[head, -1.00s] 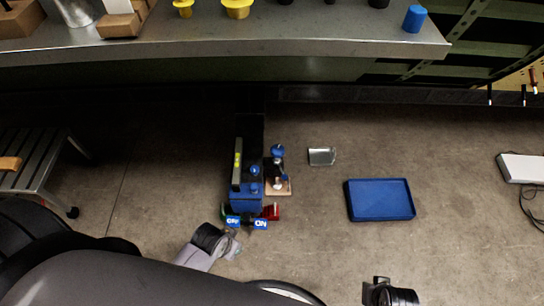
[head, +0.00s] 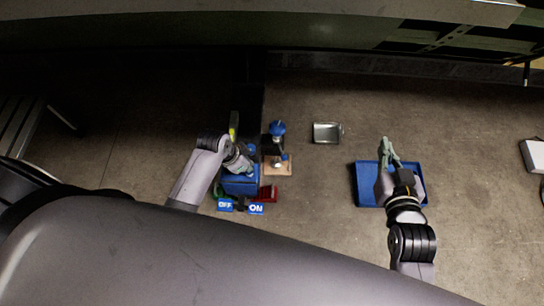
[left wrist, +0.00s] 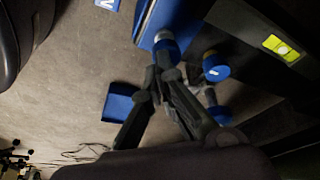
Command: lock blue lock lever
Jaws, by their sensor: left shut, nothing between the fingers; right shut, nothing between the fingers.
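A blue machine (head: 240,185) stands on the floor, with blue OFF and ON labels (head: 256,209) at its near edge. My left gripper (head: 243,163) is shut and empty over its top, partly hiding it. In the left wrist view the closed fingertips (left wrist: 166,76) are just beside a blue-capped knob (left wrist: 165,45); I cannot tell whether they touch. Another blue knob (left wrist: 215,66) is to its right. I cannot tell which blue part is the lock lever. My right gripper (head: 385,147) is shut and empty above the blue tray (head: 366,185).
A small stand with a blue knob (head: 278,127) on a wooden base (head: 284,168) is right of the machine. A metal tray (head: 327,132) lies further right. A workbench (head: 300,12) spans the back. Floor between the machine and blue tray is clear.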

